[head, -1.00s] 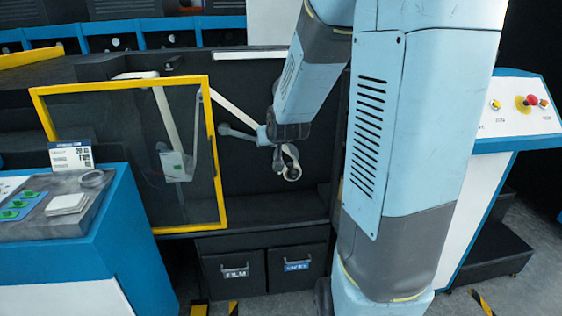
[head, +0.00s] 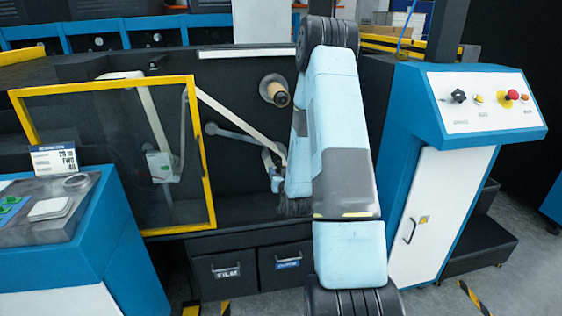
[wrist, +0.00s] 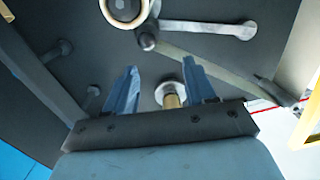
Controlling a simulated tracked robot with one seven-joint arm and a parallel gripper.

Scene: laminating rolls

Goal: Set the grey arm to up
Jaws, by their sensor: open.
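The grey arm (head: 232,135) is a slim bar on the dark machine panel. In the head view it slopes slightly down to the right from its round pivot. In the wrist view the grey arm (wrist: 205,27) shows beyond my fingertips, with a dark round knob (wrist: 148,40) at its end beside a pale ring-shaped roller (wrist: 124,8). My gripper (wrist: 158,72) is open, with nothing held between its two blue fingers. It is apart from the grey arm in the wrist picture. In the head view my own arm hides most of the gripper and the grey arm's far end.
A spindle with a brass-coloured shaft (wrist: 171,98) shows between my finger bases; a tan-cored spindle (head: 275,92) projects above the grey arm. A pale web strip (head: 235,115) crosses diagonally. A yellow-framed clear guard (head: 205,170) stands left. A control console (head: 485,100) stands right; drawers (head: 285,262) lie below.

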